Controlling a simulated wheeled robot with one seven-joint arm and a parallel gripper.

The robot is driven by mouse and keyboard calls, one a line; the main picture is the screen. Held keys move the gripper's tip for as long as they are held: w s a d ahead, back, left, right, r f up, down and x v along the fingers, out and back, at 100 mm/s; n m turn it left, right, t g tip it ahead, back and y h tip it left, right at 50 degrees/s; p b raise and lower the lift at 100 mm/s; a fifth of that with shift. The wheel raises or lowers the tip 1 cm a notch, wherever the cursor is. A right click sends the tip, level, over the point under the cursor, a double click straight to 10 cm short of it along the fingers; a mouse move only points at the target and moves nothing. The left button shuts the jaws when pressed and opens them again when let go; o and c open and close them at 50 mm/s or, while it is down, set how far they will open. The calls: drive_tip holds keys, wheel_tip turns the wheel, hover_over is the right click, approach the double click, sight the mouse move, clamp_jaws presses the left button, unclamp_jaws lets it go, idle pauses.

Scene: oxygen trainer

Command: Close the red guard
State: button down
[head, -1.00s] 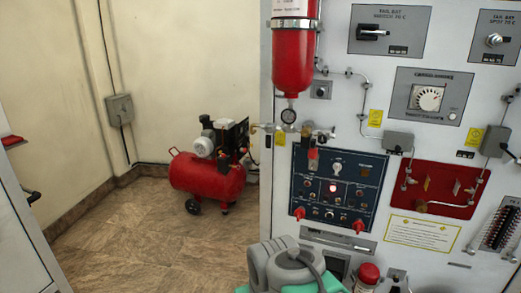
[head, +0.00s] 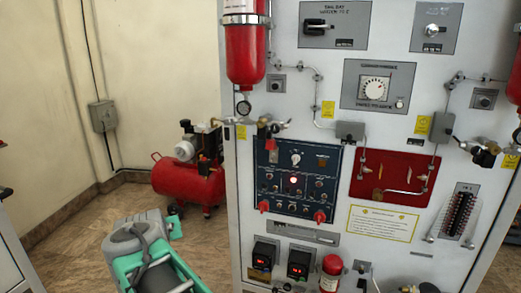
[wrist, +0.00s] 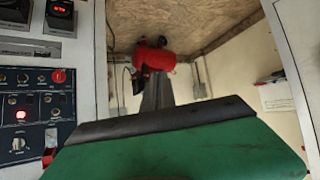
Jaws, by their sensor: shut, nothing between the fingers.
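The dark blue control panel (head: 297,178) is on the grey cabinet's front, with a lit red lamp (head: 293,180). A red guard (head: 274,153) seems to stand out, raised, at its upper left; its angle is hard to tell. In the wrist view, which is turned over, a red guard-like piece (wrist: 48,157) sticks out beside the green jaw's left edge. Two red pieces sit low on the panel, at left (head: 264,206) and right (head: 320,216). My gripper (wrist: 165,120), green with a dark edge, is shut and empty in the wrist view. The head view shows my arm left of the cabinet, fingertips unclear.
A red cylinder (head: 246,50) with a gauge and brass valve fittings (head: 265,126) hangs above the panel's left. A red compressor (head: 190,178) stands on the floor behind. Two displays (head: 282,259) and a small red bottle (head: 331,273) are below.

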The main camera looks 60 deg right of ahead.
drive_tip(key=s+d+r+m+h+b, duration=0.1)
drive_tip(key=s+d+r+m+h, duration=0.1)
drive_tip(key=d, duration=0.4)
drive_tip(key=s+d+r+m+h, duration=0.1)
drive_tip(key=s+d+r+h, duration=0.15)
drive_tip(key=d, duration=0.25)
drive_tip(key=m+g+h+b, duration=0.2)
drive_tip(key=m+g+h, duration=0.3)
drive_tip(key=m+h, duration=0.15)
approach(271, 144)
wheel_tip(271, 144, up, 3)
drive_tip(key=s+a, duration=0.1)
drive_tip(key=a, duration=0.1)
drive_tip(key=w+d+n+p, duration=0.1)
drive_tip(key=d+p, duration=0.1)
drive_tip(key=d, duration=0.7)
drive_tip(key=shift+w+d, duration=0.3)
drive_tip(key=shift+d, duration=0.05)
